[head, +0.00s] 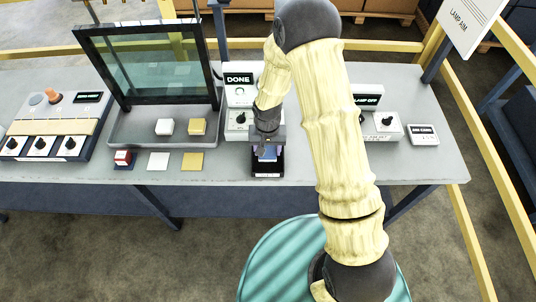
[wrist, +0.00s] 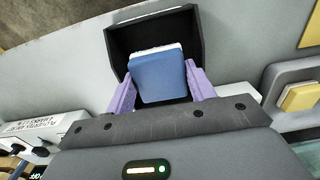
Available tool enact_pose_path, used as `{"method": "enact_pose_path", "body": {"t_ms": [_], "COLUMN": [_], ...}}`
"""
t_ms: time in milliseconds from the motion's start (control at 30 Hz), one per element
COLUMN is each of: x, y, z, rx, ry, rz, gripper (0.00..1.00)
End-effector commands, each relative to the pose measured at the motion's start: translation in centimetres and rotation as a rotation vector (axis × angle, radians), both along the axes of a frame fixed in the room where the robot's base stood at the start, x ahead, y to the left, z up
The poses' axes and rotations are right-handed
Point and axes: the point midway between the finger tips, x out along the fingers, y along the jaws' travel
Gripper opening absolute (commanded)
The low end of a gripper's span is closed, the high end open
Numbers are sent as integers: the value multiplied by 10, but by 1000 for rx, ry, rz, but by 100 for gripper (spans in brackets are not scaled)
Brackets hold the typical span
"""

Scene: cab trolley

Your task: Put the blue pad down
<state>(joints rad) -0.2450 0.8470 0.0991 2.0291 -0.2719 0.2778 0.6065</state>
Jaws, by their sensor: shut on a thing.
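The blue pad (wrist: 158,80) is between the two purple fingers of my gripper (wrist: 162,88), which is shut on it. A white layer shows along the pad's far edge. The pad is over or partly inside an open black holder (wrist: 187,27); I cannot tell whether it touches the bottom. In the head view my gripper (head: 268,143) points down at the black holder (head: 267,172) near the table's front edge. A small part of the blue pad (head: 268,154) shows there, below the gripper.
Left of the holder, a grey tray (head: 120,137) holds a white block (head: 164,127) and a yellow block (head: 197,127), with a framed glass panel (head: 150,68) above. White and yellow squares lie in front. The table right of the holder is partly hidden by my arm.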

Motion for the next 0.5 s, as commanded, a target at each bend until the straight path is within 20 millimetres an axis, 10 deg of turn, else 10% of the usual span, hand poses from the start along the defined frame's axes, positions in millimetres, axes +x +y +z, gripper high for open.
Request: {"method": "enact_pose_path", "body": {"t_ms": [500], "x": [-1], "y": [-1], "z": [-36], "rx": [-2], "ry": [3], "rz": [-1], "gripper": [31]}}
